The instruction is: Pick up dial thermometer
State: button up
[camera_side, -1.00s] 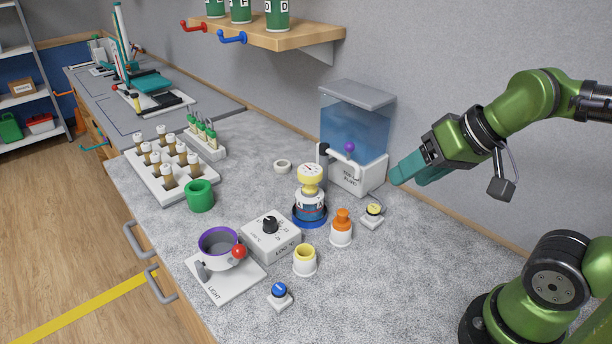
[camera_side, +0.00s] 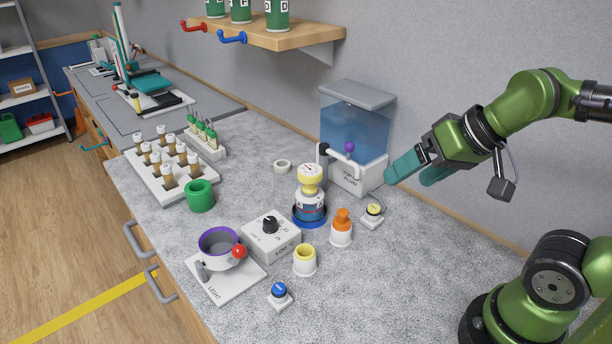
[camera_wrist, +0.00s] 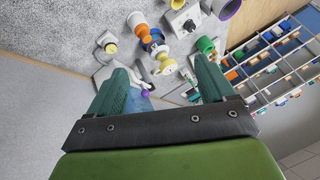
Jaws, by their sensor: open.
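The dial thermometer, with a yellow head and a round pale dial face (camera_side: 310,172), stands upright in the top of a blue-banded jar (camera_side: 310,207) on the counter. In the wrist view the yellow head (camera_wrist: 161,52) shows ahead, between the fingers' directions. My gripper (camera_side: 407,181) has teal fingers spread apart with nothing between them. It is in the air to the right of the thermometer, beside the fluid tank. In the wrist view the open fingers (camera_wrist: 160,72) frame the tank area.
The blue fluid tank (camera_side: 355,130) with a lever and purple knob stands behind, between gripper and thermometer. An orange-topped holder (camera_side: 341,228), a yellow button (camera_side: 373,211) and a knob box (camera_side: 271,240) are close by. A wooden shelf (camera_side: 270,35) hangs above. The counter's right front is clear.

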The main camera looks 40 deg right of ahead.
jog(key=shift+o, duration=0.3)
jog(key=r+m+g+h, duration=0.1)
jog(key=m+g+h, duration=0.15)
jog(key=g, duration=0.45)
send_over(310, 169)
jog(key=shift+y, duration=0.25)
jog(key=f, duration=1.1)
jog(key=shift+w+a, duration=0.25)
jog(key=shift+a, duration=0.05)
jog(key=f, duration=0.5)
jog(key=shift+s+d+f, duration=0.25)
jog(key=shift+s, duration=0.05)
